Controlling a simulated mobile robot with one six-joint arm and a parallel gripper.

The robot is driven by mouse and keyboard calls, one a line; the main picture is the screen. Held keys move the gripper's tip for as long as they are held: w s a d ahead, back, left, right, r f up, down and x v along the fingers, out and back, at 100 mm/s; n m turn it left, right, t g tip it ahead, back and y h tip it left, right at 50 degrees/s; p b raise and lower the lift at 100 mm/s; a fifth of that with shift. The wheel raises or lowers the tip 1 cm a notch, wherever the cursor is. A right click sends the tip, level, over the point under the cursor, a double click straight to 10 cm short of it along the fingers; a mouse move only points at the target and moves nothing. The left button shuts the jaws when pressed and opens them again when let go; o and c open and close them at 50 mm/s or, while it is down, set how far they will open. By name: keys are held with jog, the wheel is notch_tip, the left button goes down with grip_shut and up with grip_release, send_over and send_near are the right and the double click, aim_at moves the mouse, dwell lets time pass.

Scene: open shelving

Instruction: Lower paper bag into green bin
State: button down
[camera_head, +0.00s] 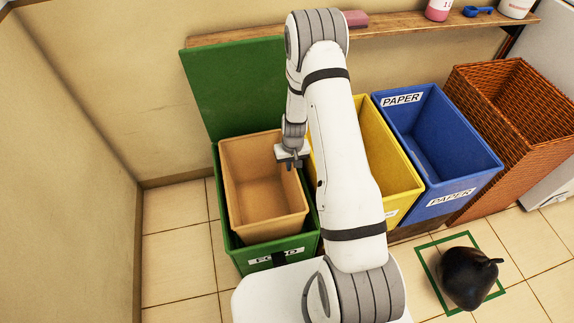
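The brown paper bag (265,213) is open-topped and upright, and it looks empty. It sits within the green bin (250,257), with its rim standing slightly above the bin's rim. The bin has a "FOOD" label on its front, and its green lid (230,85) stands open against the wall. My gripper (291,163) is at the bag's right rim, toward the back, and appears closed on that rim. The fingertips are small and partly hidden. The bag's underside is hidden inside the bin.
My arm covers part of the yellow bin (385,160) on the right. Beyond it stand a blue paper bin (440,187) and a wicker basket (520,165). A wooden shelf (400,27) runs above.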

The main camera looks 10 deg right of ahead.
notch_tip(320, 180, down, 6)
jog(key=w+b, duration=0.1)
jog(key=b, duration=0.3)
jog(key=shift+w+f, duration=0.2)
jog(key=c, duration=1.6)
grip_release()
jog(key=shift+r, duration=0.1)
notch_tip(320, 180, up, 8)
jog(key=shift+d+f+p, duration=0.15)
jog(key=shift+p, duration=0.65)
